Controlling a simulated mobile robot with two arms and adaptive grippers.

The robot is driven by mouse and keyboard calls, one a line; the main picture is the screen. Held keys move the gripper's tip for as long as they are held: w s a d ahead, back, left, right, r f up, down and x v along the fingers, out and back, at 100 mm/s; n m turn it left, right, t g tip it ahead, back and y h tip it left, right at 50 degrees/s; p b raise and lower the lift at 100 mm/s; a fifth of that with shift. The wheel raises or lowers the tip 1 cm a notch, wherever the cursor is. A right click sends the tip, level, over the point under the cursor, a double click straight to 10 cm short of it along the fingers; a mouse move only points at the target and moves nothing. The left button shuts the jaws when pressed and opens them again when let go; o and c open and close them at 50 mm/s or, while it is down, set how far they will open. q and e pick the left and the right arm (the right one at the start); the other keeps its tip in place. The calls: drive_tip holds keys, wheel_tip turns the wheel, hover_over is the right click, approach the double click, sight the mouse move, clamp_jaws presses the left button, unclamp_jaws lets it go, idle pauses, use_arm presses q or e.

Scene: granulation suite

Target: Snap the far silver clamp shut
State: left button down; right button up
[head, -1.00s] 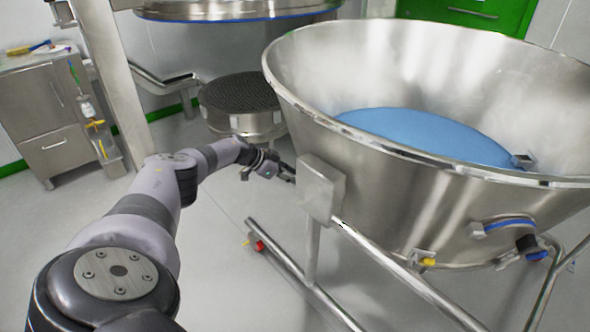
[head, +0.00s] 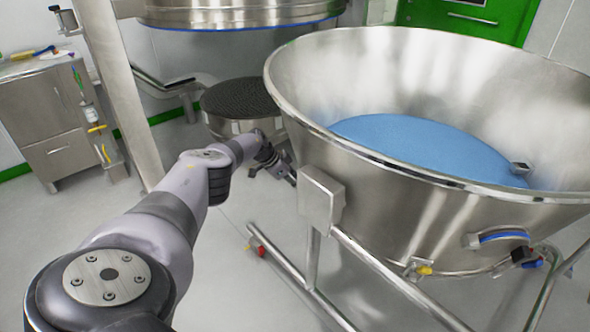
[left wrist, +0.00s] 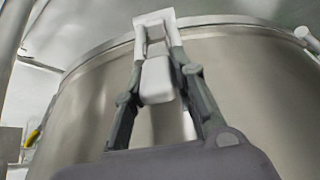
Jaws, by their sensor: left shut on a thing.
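The silver clamp (left wrist: 157,80) shows in the left wrist view as a pale loop with a lever below it, lying against the wall of the large steel bowl (left wrist: 85,100) just under its rim. My left gripper (left wrist: 159,58) has its two dark fingers on either side of the clamp's lever and is shut on it. In the head view my left gripper (head: 290,176) is at the left outer side of the steel bowl (head: 400,195), and the clamp there is hidden from this view. My right gripper is not in view.
The bowl holds a blue mass (head: 420,145) and stands on a tubular frame (head: 390,275). A grey box (head: 320,198) sits on its side close to my gripper. A round steel vessel with a dark mesh top (head: 238,105) stands behind. Floor at left is clear.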

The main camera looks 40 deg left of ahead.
use_arm(q)
drive_tip(key=shift+w+r, duration=0.1)
drive_tip(key=shift+r, duration=0.1)
drive_tip(key=c, duration=1.6)
unclamp_jaws()
drive_tip(key=shift+c, duration=0.2)
drive_tip(key=o, duration=0.3)
drive_tip(key=shift+f, duration=0.15)
drive_tip(key=shift+a, duration=0.1)
drive_tip(key=shift+v, duration=1.05)
drive_tip(key=v, duration=1)
drive_tip(key=shift+f, duration=0.15)
